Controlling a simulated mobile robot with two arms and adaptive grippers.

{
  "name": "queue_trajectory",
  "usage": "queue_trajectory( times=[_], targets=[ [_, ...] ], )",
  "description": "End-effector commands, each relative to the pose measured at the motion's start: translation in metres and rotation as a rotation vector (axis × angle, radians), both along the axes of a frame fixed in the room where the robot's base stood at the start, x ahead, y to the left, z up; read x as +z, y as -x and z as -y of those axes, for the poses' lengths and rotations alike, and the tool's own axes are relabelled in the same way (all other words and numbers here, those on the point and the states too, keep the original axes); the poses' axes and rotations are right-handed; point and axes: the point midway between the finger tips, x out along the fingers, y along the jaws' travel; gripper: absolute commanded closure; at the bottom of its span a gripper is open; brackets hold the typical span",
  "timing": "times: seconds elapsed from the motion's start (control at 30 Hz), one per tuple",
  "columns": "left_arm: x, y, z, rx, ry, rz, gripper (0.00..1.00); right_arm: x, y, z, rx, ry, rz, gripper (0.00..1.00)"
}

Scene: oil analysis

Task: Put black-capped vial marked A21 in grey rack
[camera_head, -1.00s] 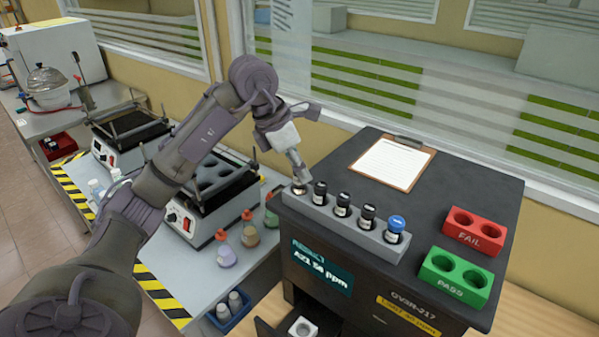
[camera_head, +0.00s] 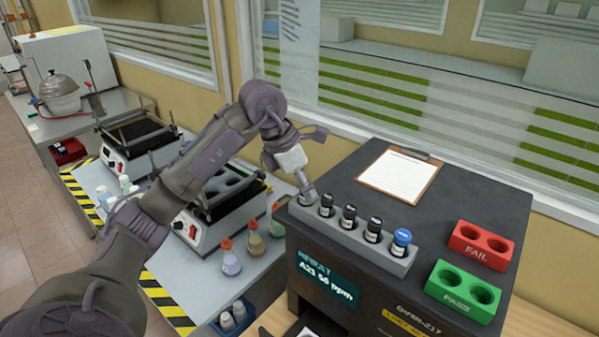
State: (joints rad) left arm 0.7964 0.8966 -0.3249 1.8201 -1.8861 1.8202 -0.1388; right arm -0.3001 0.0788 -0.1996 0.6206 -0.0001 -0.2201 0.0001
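The grey rack (camera_head: 349,243) lies along the front left edge of the dark analyser top. Three black-capped vials (camera_head: 349,216) and one blue-capped vial (camera_head: 401,241) stand upright in it. My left gripper (camera_head: 306,197) points down at the rack's left end, left of the black-capped vials. Its fingertips are close together and small in view, and they cover that end slot. I cannot tell whether a vial is between them. The marks on the vials are too small to read. My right gripper is not in view.
A clipboard (camera_head: 399,175) lies behind the rack. A red FAIL block (camera_head: 480,245) and a green PASS block (camera_head: 462,291), both with empty holes, stand to the right. The analyser's display (camera_head: 327,279) shows A21 and a ppm value. Bottles (camera_head: 230,262) stand on the bench at left.

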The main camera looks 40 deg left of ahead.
Motion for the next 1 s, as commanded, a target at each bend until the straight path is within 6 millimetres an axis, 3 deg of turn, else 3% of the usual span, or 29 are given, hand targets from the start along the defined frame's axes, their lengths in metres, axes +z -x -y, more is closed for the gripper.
queue_trajectory(
  times=[0.53, 0.7, 1.0],
  targets=[
    [0.096, 0.030, -0.025, 0.002, -0.002, 0.004, 0.61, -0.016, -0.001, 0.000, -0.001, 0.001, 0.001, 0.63],
    [0.108, 0.035, -0.028, 0.002, -0.001, 0.002, 0.61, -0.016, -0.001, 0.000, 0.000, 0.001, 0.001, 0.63],
    [0.110, 0.036, -0.029, 0.001, 0.000, 0.000, 0.61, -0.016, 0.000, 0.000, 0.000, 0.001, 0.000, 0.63]
  ],
)
